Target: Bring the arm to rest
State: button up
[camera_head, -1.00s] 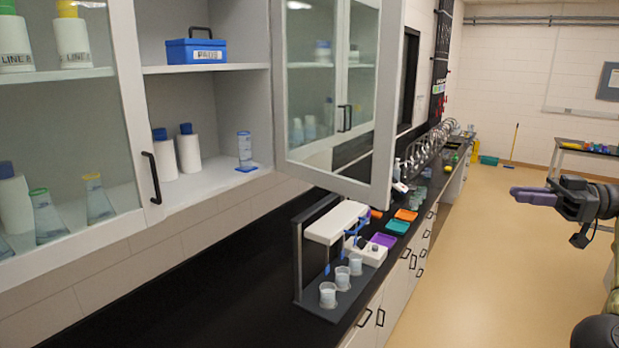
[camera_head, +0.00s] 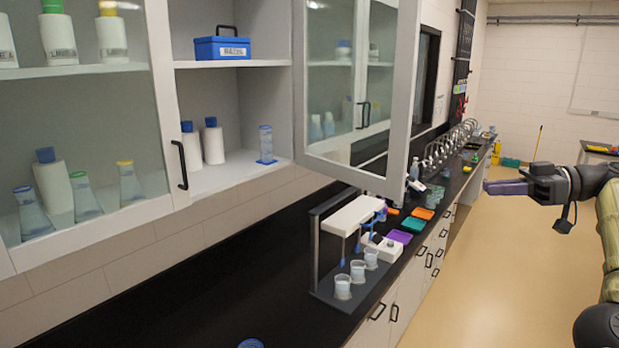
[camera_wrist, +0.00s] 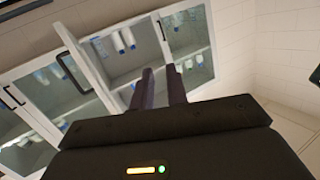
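My gripper (camera_head: 487,187) is held out in the air at the right of the head view, over the floor aisle and clear of the counter. Its dark purple-grey fingers point left toward the cabinets. In the wrist view the two fingers (camera_wrist: 160,84) stand a little apart, with the cabinet visible through the narrow gap and nothing between them. My arm is bent at the right edge of the head view and touches nothing that I can see.
The cabinet door (camera_head: 361,95) stands open, jutting over the black counter (camera_head: 205,285). A grey stand (camera_head: 328,285) holds white cups under a white bar. Bottles and a blue box (camera_head: 222,48) sit on the shelves. The floor (camera_head: 490,290) at right is clear.

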jog(key=w+a+f+m+g+h+b, duration=0.1)
jog(key=w+a+f, duration=0.15)
jog(key=a, duration=0.45)
jog(key=w+a+f+g+h+b, duration=0.15)
jog(key=w+a, duration=0.25)
jog(key=a, duration=0.4)
jog(key=a+f+m+g+h+b, duration=0.1)
jog(key=a+f+h, duration=0.1)
jog(key=a+f, duration=0.5)
jog(key=a+f+m+g+h+b, duration=0.1)
jog(key=a+f+h, duration=0.1)
jog(key=a+f, duration=0.5)
jog(key=s+a+f+m+h+b, duration=0.2)
jog(key=s+a+f+m+h, duration=0.15)
jog(key=a+f, duration=0.65)
jog(key=s+d+f+m+h+b, duration=0.1)
jog(key=s+d+f+m, duration=0.1)
jog(key=s+f, duration=0.4)
jog(key=s+d+f+m+t+h+b, duration=0.1)
jog(key=s+d+f+m+h+b, duration=0.1)
jog(key=s+d+f, duration=0.3)
jog(key=s+d+f+m+t+h+b, duration=0.1)
jog(key=s+d+f+m+h+b, duration=0.1)
jog(key=s+d+f, duration=0.2)
jog(key=s+f, duration=0.3)
jog(key=s, duration=0.3)
jog(key=shift+s+d+m, duration=0.25)
jog(key=shift+s+m, duration=0.05)
jog(key=shift+m, duration=0.05)
